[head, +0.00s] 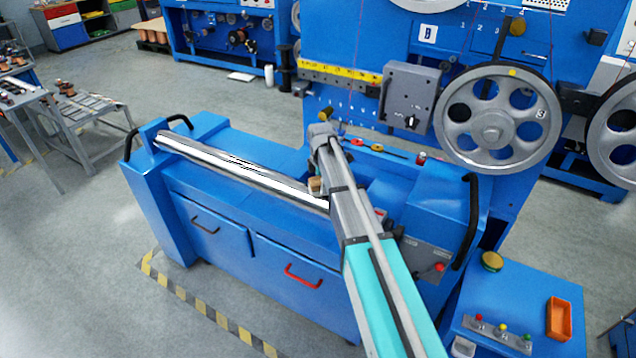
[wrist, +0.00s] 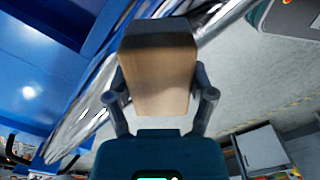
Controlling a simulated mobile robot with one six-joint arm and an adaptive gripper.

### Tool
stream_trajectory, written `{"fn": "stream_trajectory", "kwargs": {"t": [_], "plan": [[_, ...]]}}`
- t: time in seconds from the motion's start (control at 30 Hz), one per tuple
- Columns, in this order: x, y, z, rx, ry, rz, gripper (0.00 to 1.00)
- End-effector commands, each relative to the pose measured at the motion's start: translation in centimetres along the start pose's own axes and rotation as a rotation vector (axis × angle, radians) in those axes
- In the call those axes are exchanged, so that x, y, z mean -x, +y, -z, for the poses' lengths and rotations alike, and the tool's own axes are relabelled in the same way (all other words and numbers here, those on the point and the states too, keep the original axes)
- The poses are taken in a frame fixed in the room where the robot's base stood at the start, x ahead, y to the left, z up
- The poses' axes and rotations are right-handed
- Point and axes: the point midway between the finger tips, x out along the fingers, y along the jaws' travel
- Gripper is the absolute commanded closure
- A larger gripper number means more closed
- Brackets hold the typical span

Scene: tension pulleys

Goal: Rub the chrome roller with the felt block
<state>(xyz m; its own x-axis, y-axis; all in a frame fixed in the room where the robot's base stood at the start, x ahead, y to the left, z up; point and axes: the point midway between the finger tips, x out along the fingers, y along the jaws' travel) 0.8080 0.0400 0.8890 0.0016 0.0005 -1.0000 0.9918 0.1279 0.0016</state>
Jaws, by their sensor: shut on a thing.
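The chrome roller (head: 235,168) is a long shiny cylinder lying across the top of the blue machine in the head view. In the wrist view the roller (wrist: 84,112) runs diagonally behind the block. My gripper (wrist: 161,90) is shut on the felt block (wrist: 160,72), a wooden block with a dark grey face at its far end. In the head view the block (head: 315,186) shows as a small tan patch by the roller's right end, partly hidden by my arm. Whether the dark face touches the roller cannot be told.
The blue machine (head: 205,218) has drawers with black and red handles. A tall blue panel with spoked pulleys (head: 492,118) and a grey box (head: 410,92) stands behind on the right. A side table (head: 500,290) holds buttons and an orange tray (head: 559,318).

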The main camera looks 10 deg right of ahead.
Motion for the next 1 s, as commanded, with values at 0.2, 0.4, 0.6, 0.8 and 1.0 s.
{"fn": "stream_trajectory", "kwargs": {"t": [0.2, 0.4, 0.6, 0.8, 1.0], "plan": [[-0.1, -0.1, -0.1, -0.001, -0.002, 0.002, 0.67], [0.0, -0.4, -0.3, -0.001, -0.002, 0.003, 0.67], [0.0, -1.2, -1.1, -0.002, -0.002, 0.002, 0.67], [0.1, -2.1, -2.0, -0.002, -0.001, 0.002, 0.67], [0.2, -2.6, -2.5, -0.001, -0.001, 0.001, 0.67]]}}
